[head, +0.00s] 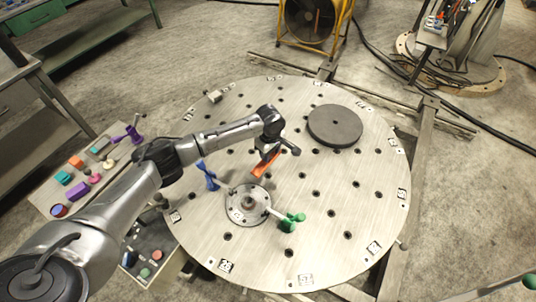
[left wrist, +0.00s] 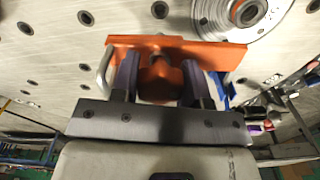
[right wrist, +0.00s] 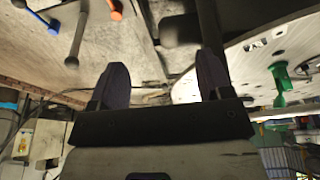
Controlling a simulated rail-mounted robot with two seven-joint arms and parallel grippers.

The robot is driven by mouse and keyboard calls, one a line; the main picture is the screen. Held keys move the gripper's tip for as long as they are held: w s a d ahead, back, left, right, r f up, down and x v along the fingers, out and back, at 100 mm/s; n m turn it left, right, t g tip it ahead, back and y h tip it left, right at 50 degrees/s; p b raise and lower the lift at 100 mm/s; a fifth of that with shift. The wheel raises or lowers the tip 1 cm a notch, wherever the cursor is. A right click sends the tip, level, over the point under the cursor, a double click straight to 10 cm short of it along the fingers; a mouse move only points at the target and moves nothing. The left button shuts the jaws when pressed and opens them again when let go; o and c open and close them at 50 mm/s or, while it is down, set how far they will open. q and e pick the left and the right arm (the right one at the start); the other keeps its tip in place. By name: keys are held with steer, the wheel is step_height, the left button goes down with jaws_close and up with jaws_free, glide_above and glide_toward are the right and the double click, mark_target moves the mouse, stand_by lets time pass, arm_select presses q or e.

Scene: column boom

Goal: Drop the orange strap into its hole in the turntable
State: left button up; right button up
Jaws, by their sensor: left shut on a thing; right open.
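The orange strap (head: 265,164) is a flat bar with a raised block on one face, seen up close in the left wrist view (left wrist: 205,52). My left gripper (head: 268,153) is shut on that block, with a finger on each side (left wrist: 159,75). It holds the strap over the round metal turntable (head: 330,215), behind the central hub (head: 248,204). The turntable has several dark round holes. I cannot tell which is the strap's, nor whether the strap touches the plate. My right gripper (right wrist: 163,78) is open and empty; the head view does not show it.
A blue-handled clamp (head: 208,177) and a green-handled clamp (head: 290,222) flank the hub. A dark disc (head: 335,125) lies at the turntable's back right. A side board (head: 75,195) with several coloured parts stands left. The turntable's right side is mostly clear.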

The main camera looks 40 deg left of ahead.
arm_select(q)
steer(key=shift+a+f, duration=0.35)
steer(key=shift+f, duration=0.25)
step_height(320, 180, down, 6)
steer(key=b, duration=0.9)
steer(key=shift+f+b, duration=0.25)
steer(key=shift+b, duration=0.1)
steer(key=shift+r+p, duration=0.35)
steer(key=shift+p, duration=0.9)
steer(key=shift+p, duration=0.8)
steer(key=shift+f, duration=0.1)
